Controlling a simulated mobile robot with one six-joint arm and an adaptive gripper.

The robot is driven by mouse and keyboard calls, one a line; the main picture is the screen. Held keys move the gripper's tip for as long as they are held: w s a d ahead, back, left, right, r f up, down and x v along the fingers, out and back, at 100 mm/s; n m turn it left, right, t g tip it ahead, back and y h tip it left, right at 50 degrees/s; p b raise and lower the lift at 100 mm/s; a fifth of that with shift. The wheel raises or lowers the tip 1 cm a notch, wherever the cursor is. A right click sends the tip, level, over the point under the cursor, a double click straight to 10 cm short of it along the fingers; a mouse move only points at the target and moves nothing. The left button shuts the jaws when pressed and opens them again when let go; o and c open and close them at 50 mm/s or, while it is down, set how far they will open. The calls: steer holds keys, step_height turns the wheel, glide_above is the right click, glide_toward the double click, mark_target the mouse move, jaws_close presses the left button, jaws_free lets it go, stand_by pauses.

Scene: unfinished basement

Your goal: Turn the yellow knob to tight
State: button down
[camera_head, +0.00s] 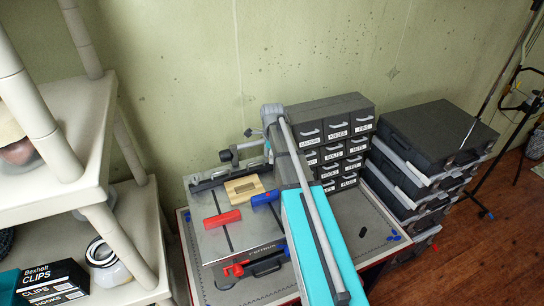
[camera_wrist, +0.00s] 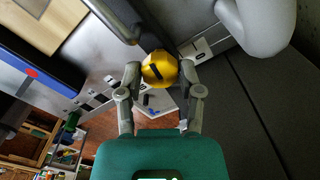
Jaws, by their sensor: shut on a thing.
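The yellow knob (camera_wrist: 159,69) shows in the wrist view, with a black mark on its face. My gripper (camera_wrist: 160,76) has one finger on each side of the knob and is shut on it. The head view shows my teal and grey arm (camera_head: 310,240) reaching over the grey machine table (camera_head: 215,240). In that view the knob and my fingertips are hidden behind the arm.
A wooden block (camera_head: 243,189), a red block (camera_head: 222,219) and a blue part (camera_head: 265,198) are on the machine. A labelled drawer cabinet (camera_head: 325,109) stands behind the arm. Stacked black cases (camera_head: 437,135) are at right, white shelves (camera_head: 75,170) at left.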

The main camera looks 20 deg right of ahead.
stand_by(0.4)
steer(key=shift+c, duration=1.3)
jaws_free()
steer(key=shift+n, duration=0.3)
